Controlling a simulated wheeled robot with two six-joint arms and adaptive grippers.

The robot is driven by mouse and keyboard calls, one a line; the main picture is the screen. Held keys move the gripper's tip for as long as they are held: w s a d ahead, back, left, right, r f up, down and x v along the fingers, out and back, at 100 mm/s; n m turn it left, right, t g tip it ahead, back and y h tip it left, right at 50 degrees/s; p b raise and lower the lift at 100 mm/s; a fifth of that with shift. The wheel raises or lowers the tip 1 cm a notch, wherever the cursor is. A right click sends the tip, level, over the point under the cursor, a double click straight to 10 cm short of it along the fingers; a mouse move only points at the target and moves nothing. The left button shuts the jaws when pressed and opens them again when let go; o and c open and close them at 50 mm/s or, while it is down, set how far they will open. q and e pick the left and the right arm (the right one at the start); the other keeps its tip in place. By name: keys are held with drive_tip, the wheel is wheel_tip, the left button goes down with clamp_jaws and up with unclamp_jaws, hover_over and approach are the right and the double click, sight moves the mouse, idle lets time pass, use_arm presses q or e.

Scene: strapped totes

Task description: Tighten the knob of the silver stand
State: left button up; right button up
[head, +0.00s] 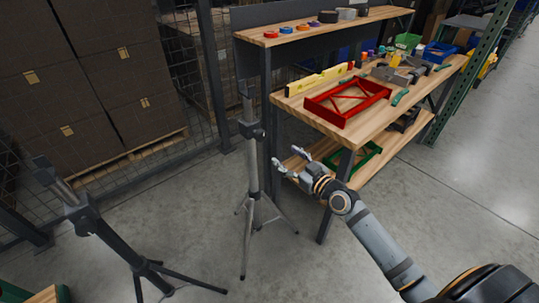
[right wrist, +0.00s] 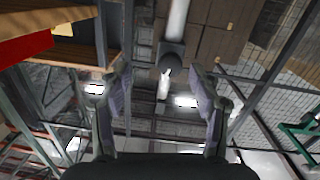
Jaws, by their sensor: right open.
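The silver stand (head: 253,175) stands upright on its tripod legs left of the workbench, with a dark collar (head: 250,130) partway up. In the right wrist view, its pole (right wrist: 179,18) and collar (right wrist: 171,53) show ahead. A small light knob (right wrist: 166,73) on the collar appears between my fingertips. My right gripper (head: 286,157) is open and empty, to the right of the pole and a little below the collar in the head view, apart from it. My left gripper is not in view.
A second, dark stand (head: 112,240) with spread tripod legs is at the front left. The workbench (head: 385,115) holds a red frame (head: 347,101) and a yellow level (head: 318,80). The floor at right is clear.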

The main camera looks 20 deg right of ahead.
sight(263, 138)
drive_tip(key=shift+n+y, duration=0.4)
drive_tip(key=shift+y, duration=0.3)
drive_tip(key=w+a+r, duration=0.1)
drive_tip(key=w, duration=0.2)
drive_tip(key=w+a+r, duration=0.1)
drive_tip(key=w+a, duration=0.1)
drive_tip(key=w, duration=0.1)
drive_tip(key=w+a+r, duration=0.1)
drive_tip(key=w+a, duration=0.1)
drive_tip(key=w, duration=0.1)
drive_tip(key=shift+w+a, duration=0.2)
drive_tip(key=shift+w, duration=0.05)
drive_tip(key=shift+f, duration=0.1)
drive_tip(key=c, duration=1.2)
